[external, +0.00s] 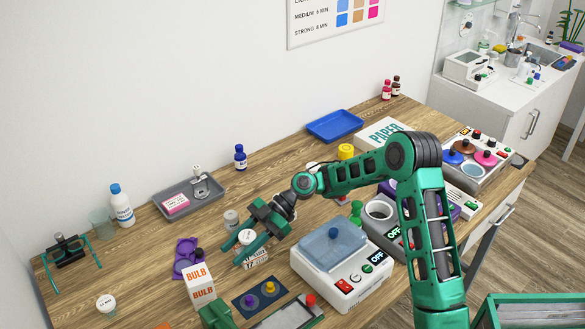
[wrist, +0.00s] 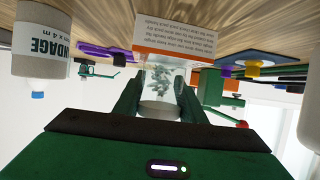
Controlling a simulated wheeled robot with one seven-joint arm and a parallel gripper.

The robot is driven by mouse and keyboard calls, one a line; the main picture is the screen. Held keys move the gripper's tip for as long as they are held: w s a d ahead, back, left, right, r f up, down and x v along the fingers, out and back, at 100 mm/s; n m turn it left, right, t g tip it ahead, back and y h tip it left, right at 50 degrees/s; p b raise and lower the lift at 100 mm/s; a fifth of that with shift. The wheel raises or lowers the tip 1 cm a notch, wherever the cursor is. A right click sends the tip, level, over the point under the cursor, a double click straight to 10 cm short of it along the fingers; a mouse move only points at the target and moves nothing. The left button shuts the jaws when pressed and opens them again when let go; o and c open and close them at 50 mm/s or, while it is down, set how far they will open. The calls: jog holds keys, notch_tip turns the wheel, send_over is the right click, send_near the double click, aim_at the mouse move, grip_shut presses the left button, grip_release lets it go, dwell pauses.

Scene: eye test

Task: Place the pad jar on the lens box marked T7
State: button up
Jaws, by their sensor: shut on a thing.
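My gripper (external: 256,237) is shut on the pad jar (external: 247,236), whose pale lid shows between the fingers. In the wrist view, which is upside down, the clear jar (wrist: 162,84) with grey-green pieces inside stands between both fingers. I cannot make this box out in the wrist view.
A white BULB box (external: 200,287) and a purple holder (external: 185,259) stand left of my gripper. A blue mat with knobs (external: 259,294) lies in front; a white device with a blue lid (external: 335,260) is at right. A lidded jar (external: 106,303) stands at front left.

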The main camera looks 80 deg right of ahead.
jog(key=o, duration=1.1)
jog(key=shift+f, duration=0.1)
jog(key=shift+c, duration=0.2)
jog(key=shift+s+d+r, duration=0.2)
jog(key=shift+d+r, duration=0.05)
jog(key=v, duration=1.1)
jog(key=shift+s, duration=0.2)
jog(key=shift+d, duration=0.1)
